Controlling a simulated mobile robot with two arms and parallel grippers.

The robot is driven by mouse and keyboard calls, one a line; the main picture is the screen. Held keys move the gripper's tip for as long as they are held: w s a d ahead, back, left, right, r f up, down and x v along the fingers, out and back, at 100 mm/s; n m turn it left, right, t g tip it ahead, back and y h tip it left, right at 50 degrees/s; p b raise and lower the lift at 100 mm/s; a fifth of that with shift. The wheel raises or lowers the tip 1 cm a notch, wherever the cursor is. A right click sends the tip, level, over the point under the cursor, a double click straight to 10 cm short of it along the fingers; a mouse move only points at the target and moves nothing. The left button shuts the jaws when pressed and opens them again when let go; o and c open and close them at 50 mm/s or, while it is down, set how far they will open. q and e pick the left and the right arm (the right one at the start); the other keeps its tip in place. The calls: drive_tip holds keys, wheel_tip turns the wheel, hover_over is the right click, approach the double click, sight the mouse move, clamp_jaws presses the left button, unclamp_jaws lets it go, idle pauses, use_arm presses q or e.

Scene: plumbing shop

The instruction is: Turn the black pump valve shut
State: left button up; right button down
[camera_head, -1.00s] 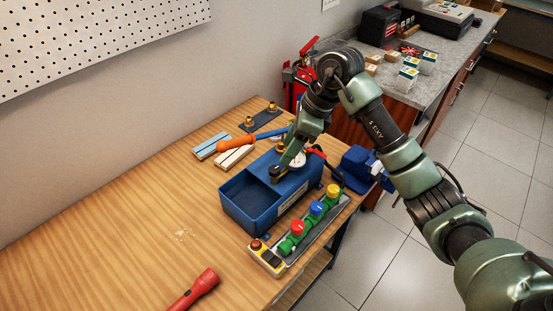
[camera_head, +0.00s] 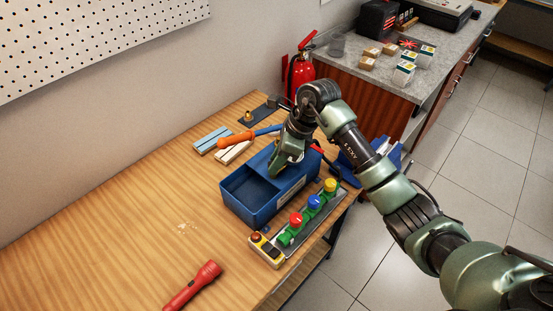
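The blue test pump (camera_head: 250,206), an open-topped tank with a pale label on its front, sits on the wooden bench. My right gripper (camera_head: 277,169) points down over the right part of the pump, at the inner edge of its open tank. The gripper and wrist hide the pump's black valve and its gauge. I cannot tell whether the fingers touch the valve or how far they are apart. The pump's blue lever with an orange grip (camera_head: 237,139) reaches out behind to the left. My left gripper is not in view.
A rack with red, blue and yellow-topped green valves (camera_head: 313,202) stands in front of the pump. A yellow control box (camera_head: 266,249) is beside it. A red flashlight (camera_head: 193,287) lies near the front edge. The bench's left part is clear. A fire extinguisher (camera_head: 300,76) stands behind.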

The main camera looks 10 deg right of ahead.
drive_tip(key=shift+f+m+t+b, duration=0.15)
drive_tip(key=shift+m+t+b, duration=0.15)
drive_tip(key=shift+m+b, duration=0.75)
drive_tip(key=shift+s+m+t+h+b, duration=0.1)
drive_tip(key=shift+m+t+h+b, duration=0.3)
drive_tip(key=shift+m+b, duration=0.7)
drive_tip(key=m+b, duration=0.1)
drive_tip(key=m, duration=0.1)
drive_tip(key=m+t+h+b, duration=0.1)
drive_tip(key=m, duration=0.1)
drive_tip(key=m+h+b, duration=0.1)
drive_tip(key=m+b, duration=0.1)
drive_tip(key=shift+s+a+m, duration=0.1)
drive_tip(key=shift+a+m, duration=0.15)
drive_tip(key=shift+a, duration=0.1)
drive_tip(key=shift+a+m+t+h+b, duration=0.15)
drive_tip(key=shift+m+h+b, duration=0.35)
drive_tip(key=shift+m+b, duration=0.55)
drive_tip(key=shift+d+m+t+h+b, duration=0.15)
drive_tip(key=shift+m+h+b, duration=0.4)
drive_tip(key=shift+m, duration=0.8)
drive_tip(key=shift+a+r, duration=0.1)
drive_tip(key=shift+r, duration=0.1)
drive_tip(key=c, duration=1.1)
unclamp_jaws()
